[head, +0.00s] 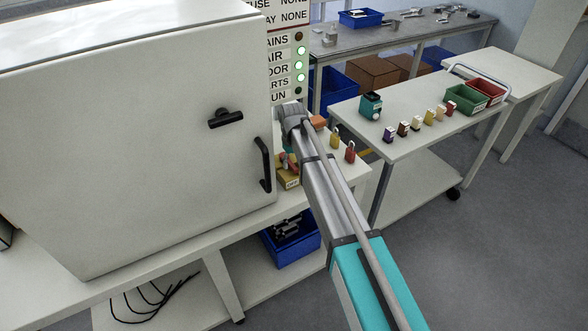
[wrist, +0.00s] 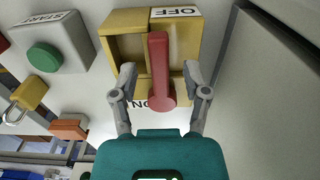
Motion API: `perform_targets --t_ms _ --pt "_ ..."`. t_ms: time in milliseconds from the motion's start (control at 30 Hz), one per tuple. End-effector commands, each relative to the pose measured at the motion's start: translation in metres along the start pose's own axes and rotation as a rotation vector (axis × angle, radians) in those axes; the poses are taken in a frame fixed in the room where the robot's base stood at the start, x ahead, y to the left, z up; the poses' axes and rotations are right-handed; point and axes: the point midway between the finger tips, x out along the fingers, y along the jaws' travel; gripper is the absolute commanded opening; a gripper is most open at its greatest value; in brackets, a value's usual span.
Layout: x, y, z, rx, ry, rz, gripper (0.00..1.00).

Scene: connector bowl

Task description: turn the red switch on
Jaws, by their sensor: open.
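The red switch lever (wrist: 158,70) sits on a yellow box (wrist: 125,22) in the wrist view. The OFF label (wrist: 174,12) is at the box's top edge, and the ON label (wrist: 138,104) is at the lower edge. The lever's round end lies over the ON side and partly covers that label. My gripper (wrist: 160,74) is open, with one finger on each side of the lever; I cannot tell whether either touches it. In the head view the yellow box (head: 288,181) shows beside the cabinet, with the lever partly hidden by my arm.
A large white cabinet (head: 130,140) with a black handle stands close beside the switch. A green button box (wrist: 60,50), a yellow padlock (wrist: 27,97) and an orange block (wrist: 68,128) are nearby. A panel with lamps (head: 290,65) rises behind.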

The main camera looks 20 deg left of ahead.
Motion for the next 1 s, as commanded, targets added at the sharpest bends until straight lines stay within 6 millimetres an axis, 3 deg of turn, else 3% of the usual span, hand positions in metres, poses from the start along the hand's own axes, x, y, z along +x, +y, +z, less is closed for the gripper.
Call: perform_targets --t_ms 200,633,933,1000 --pt "0.0113 -0.0002 0.0000 0.000 0.000 0.000 0.60" --pt "0.0122 -0.0004 -0.0001 -0.001 0.000 0.000 0.60" --pt "0.0122 -0.0005 -0.0002 -0.001 0.000 0.000 0.04" --pt "0.0122 -0.0006 -0.0001 -0.001 0.000 0.000 0.00"
